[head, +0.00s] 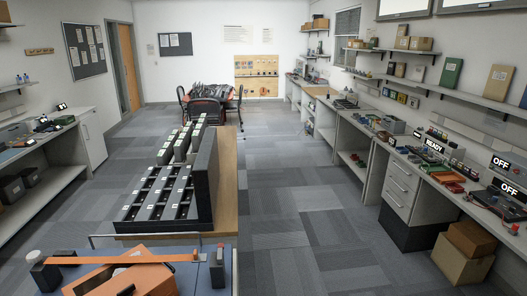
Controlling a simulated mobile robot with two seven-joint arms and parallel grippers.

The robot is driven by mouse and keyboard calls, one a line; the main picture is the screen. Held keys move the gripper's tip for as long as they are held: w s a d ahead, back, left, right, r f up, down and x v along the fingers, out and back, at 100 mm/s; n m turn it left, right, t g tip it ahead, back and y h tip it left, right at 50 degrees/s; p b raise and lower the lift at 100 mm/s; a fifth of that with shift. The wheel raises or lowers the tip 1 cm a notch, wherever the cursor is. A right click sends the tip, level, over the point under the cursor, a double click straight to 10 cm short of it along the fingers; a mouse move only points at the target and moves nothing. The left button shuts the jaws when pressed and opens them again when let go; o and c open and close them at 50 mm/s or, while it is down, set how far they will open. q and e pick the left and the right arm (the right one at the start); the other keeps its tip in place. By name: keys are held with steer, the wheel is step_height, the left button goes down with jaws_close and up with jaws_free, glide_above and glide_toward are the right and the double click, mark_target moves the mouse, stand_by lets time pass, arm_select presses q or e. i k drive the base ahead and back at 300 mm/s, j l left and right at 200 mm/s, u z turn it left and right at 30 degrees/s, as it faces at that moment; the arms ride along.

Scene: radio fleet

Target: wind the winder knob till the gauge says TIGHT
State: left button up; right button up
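No winder knob or gauge reading TIGHT can be made out. An orange strap (120,260) runs across the top of an orange case (150,278) on a blue-topped bench (60,280) at the bottom left. A small dark upright piece (217,266) stands near the strap's right end; I cannot tell whether it is the winder. Another dark block (44,274) stands by the left end. The bottom edge of the picture cuts the case off. Neither of my grippers is in view.
A black rack with several slots (160,196) stands on a wooden table beyond the bench. Counters line the right wall, with displays reading READY (434,146) and OFF (501,163). Cardboard boxes (463,258) sit on the floor there. The central carpet (300,215) is clear.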

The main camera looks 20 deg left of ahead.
mark_target(35, 257)
steer(key=k+j, duration=0.1)
steer(key=j, duration=1.05)
steer(key=k+j, duration=0.1)
steer(key=j, duration=2.2)
steer(key=k+j, duration=0.15)
steer(key=j, duration=1)
